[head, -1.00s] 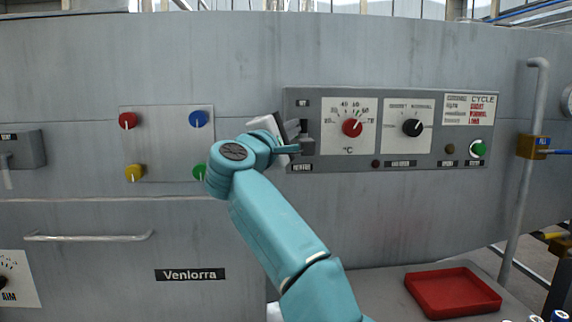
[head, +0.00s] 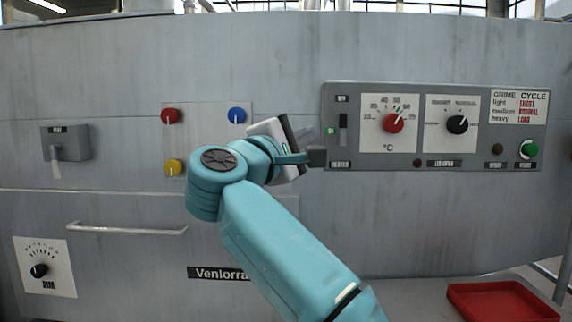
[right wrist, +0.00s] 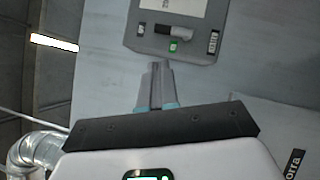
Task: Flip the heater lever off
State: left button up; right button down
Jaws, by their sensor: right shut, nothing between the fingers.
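The heater lever (head: 343,121) is a small dark handle at the left end of the grey control panel, above the "HEATER" label (head: 340,164). Its dark end sits in the upper part of its slot. A small green light (head: 331,130) shows beside it. In the right wrist view the lever (right wrist: 172,30) appears sideways, with the green light (right wrist: 174,46) next to it. My right gripper (head: 317,156) is shut and empty, at the panel's lower left edge, below and left of the lever. Its closed fingertips (right wrist: 157,68) appear apart from the lever. My left gripper is not in view.
The panel (head: 410,153) also carries a red knob (head: 392,123), a black knob (head: 457,124) and a green button (head: 529,150). Left are coloured knobs on a plate (head: 205,120), a grey lever box (head: 66,143) and a handle bar (head: 127,229). A red tray (head: 500,303) lies lower right.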

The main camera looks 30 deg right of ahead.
jog(key=b+v, duration=0.1)
jog(key=v, duration=0.4)
jog(key=shift+s+a, duration=0.2)
jog(key=shift+a, duration=0.15)
